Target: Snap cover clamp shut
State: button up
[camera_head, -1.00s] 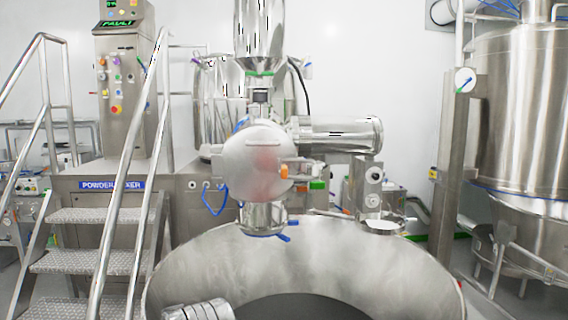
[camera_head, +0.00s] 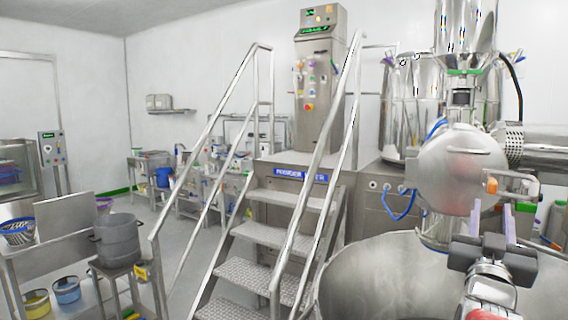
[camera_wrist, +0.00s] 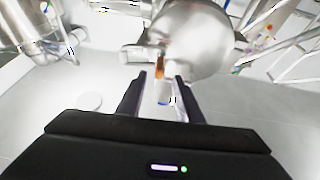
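The round steel cover (camera_head: 455,172) is at the right of the head view, on the front of the mixer's steel body. At its right edge are an orange piece (camera_head: 491,186) and a bent metal bar, which look like the cover clamp. My gripper (camera_head: 493,212) is just below the orange piece, its two fingers pointing up and apart. In the wrist view the cover (camera_wrist: 198,42) fills the top middle, and the orange piece (camera_wrist: 160,65) shows ahead of my open, empty gripper (camera_wrist: 161,78). I cannot tell whether the clamp is latched.
A large steel bowl (camera_head: 365,275) stands below the cover. Metal steps with handrails (camera_head: 285,235) stand left of it. A control column (camera_head: 320,75) rises behind. A cart with a grey pot (camera_head: 117,240) is at the lower left. Floor between cart and steps is partly clear.

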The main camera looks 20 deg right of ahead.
aim_at(492, 177)
jog(key=shift+s+r, duration=0.1)
jog(key=shift+r, duration=0.1)
jog(key=x, duration=1.3)
jog(key=shift+w+d+r, duration=0.15)
jog(key=shift+w+r, duration=0.1)
jog(key=shift+c, duration=0.4)
grip_shut()
